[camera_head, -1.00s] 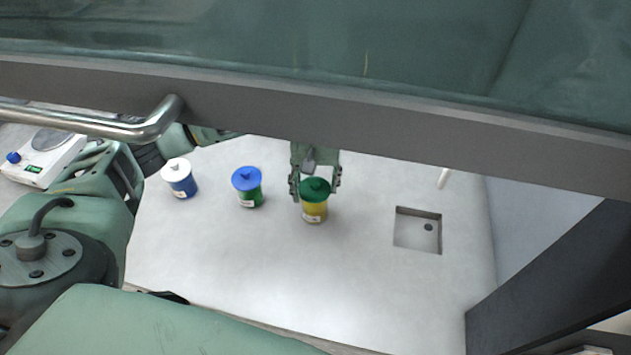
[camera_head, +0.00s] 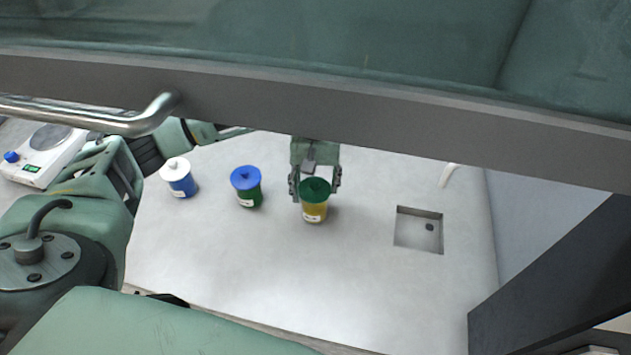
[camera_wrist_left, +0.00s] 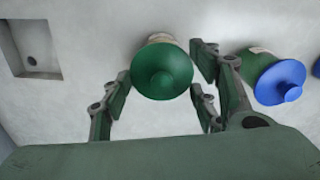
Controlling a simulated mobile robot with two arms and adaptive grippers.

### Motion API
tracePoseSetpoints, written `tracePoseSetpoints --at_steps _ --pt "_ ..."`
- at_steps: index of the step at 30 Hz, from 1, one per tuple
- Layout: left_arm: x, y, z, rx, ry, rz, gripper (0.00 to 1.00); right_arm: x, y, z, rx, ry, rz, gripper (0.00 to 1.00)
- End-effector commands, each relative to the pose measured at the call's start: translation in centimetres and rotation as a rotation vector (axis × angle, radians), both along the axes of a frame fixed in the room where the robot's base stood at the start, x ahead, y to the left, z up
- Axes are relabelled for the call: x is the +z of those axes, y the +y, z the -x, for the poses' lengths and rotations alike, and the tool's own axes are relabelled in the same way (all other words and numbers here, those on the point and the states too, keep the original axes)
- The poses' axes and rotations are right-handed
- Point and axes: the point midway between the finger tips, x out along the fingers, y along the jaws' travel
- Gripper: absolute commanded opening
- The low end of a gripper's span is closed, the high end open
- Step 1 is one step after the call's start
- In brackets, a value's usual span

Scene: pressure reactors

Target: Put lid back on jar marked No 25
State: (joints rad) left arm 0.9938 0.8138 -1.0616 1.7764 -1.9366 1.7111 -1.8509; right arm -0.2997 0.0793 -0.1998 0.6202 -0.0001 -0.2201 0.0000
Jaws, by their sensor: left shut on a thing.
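A yellow jar (camera_head: 314,212) with a small white label stands on the pale worktop in the head view; its writing is too small to read. A green lid (camera_head: 315,188) with a knob sits at the jar's mouth; I cannot tell whether it is fully seated. My left gripper (camera_head: 316,180) is shut on the green lid from the far side. In the left wrist view the lid (camera_wrist_left: 162,72) shows between the fingers of my gripper (camera_wrist_left: 164,84) and hides most of the jar. My right gripper is not in view.
A green jar with a blue lid (camera_head: 246,178) and a blue jar with a white lid (camera_head: 176,168) stand to the left. A square sink (camera_head: 418,231) is at the right. A grey sash bar (camera_head: 380,110) with a metal handle (camera_head: 130,120) crosses above. The front worktop is clear.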

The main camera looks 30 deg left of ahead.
Motion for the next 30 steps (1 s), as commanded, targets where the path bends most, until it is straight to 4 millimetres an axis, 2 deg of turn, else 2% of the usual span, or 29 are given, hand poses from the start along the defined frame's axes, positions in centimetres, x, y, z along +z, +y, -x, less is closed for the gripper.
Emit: tracePoseSetpoints --at_steps 30 --pt "0.0 0.01 -0.04 0.0 -0.001 0.0 0.39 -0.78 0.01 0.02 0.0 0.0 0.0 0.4"
